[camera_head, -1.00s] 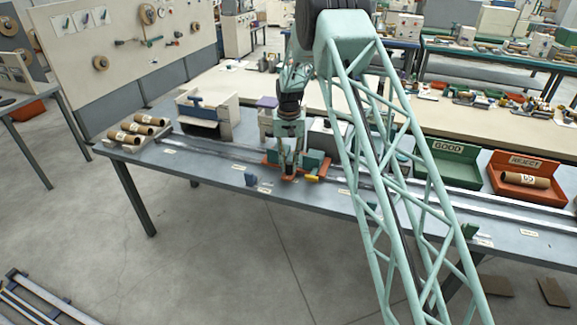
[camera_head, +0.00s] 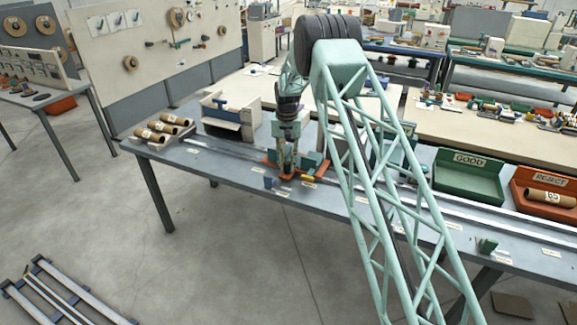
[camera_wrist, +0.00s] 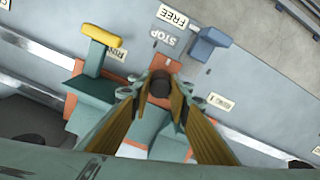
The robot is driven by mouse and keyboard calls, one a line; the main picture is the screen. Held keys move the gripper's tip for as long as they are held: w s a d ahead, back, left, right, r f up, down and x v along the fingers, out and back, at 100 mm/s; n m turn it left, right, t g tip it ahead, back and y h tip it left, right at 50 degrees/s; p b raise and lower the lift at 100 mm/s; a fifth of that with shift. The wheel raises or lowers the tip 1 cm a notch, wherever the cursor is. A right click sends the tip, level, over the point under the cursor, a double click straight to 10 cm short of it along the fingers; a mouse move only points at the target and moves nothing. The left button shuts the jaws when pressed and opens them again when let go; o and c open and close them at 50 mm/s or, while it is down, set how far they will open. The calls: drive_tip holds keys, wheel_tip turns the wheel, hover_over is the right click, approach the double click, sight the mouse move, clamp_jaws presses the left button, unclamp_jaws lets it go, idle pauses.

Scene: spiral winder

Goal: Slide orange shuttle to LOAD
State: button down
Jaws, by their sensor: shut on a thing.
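The orange shuttle (camera_head: 268,165) sits on the rail along the grey bench, with teal blocks and a yellow handle (camera_head: 307,178) on it. In the wrist view, part of its orange base (camera_wrist: 168,66) shows beyond the fingertips, and the yellow handle (camera_wrist: 103,41) is at upper left. My gripper (camera_head: 287,170) is at the shuttle from above. In the wrist view, my gripper (camera_wrist: 161,80) is shut around a dark round knob (camera_wrist: 160,88) at the shuttle's middle. Most of the knob is hidden by the fingers. I cannot read a LOAD label in these views.
A blue lever (camera_wrist: 208,42) stands at the bench's front edge beside FREE and STOP labels. GOOD (camera_head: 468,178) and REJECT (camera_head: 543,192) bins stand right.

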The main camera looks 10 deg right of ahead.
drive_tip(key=c, duration=2.4)
unclamp_jaws()
drive_tip(key=shift+s+d, duration=0.1)
drive_tip(key=shift+d, duration=0.05)
